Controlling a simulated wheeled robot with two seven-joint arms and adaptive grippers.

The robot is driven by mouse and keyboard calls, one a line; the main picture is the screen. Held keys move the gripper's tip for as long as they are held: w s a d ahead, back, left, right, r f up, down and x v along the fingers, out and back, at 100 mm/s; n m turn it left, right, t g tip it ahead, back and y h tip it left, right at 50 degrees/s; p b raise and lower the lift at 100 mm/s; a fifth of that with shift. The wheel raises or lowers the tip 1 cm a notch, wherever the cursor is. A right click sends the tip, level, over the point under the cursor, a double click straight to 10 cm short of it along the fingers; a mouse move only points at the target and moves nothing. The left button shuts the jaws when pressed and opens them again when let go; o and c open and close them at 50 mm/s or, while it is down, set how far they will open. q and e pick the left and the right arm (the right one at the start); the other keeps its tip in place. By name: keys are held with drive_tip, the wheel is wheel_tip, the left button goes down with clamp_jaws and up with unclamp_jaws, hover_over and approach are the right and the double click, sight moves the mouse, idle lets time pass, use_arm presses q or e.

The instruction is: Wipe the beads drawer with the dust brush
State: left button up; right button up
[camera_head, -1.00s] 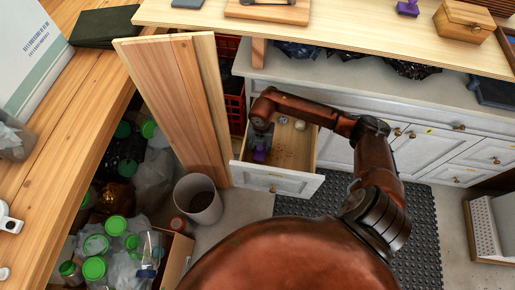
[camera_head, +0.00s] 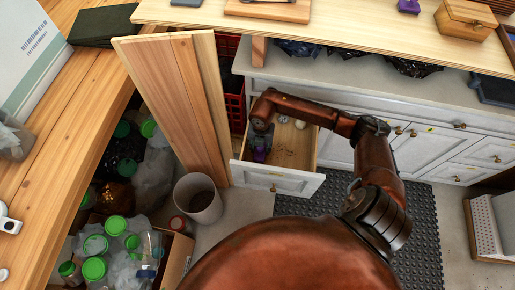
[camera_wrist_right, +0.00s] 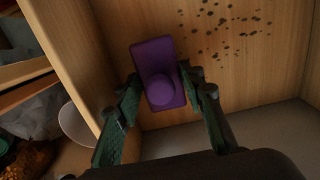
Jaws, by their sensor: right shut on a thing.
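The drawer (camera_head: 277,182) stands pulled out from the white cabinet, with a wooden inside. Dark specks (camera_head: 286,153) lie on its floor, and they also show in the right wrist view (camera_wrist_right: 225,28). My right gripper (camera_head: 260,143) is down inside the drawer near its left side, shut on the purple dust brush (camera_wrist_right: 158,72). The brush shows between the two fingers in the right wrist view (camera_wrist_right: 160,100), with the specks ahead and to the right of it. Its underside is hidden, so I cannot tell whether it touches the drawer floor. My left gripper is not in view.
A round pale object (camera_head: 300,124) lies at the drawer's back. Wooden boards (camera_head: 180,105) lean left of the drawer, and a bin (camera_head: 198,200) stands at its left front. The wooden counter (camera_head: 350,22) overhangs behind. A dark studded mat (camera_head: 425,235) lies on the floor.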

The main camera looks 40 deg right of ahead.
drive_tip(key=shift+f, duration=0.45)
drive_tip(key=shift+s+d+r+p, duration=0.25)
drive_tip(key=shift+s+d+p, duration=0.35)
drive_tip(key=shift+s+d, duration=0.1)
drive_tip(key=shift+s+d+p, duration=0.35)
drive_tip(key=shift+s, duration=0.1)
drive_tip(key=shift+s+d+f, duration=0.1)
drive_tip(key=shift+s, duration=0.05)
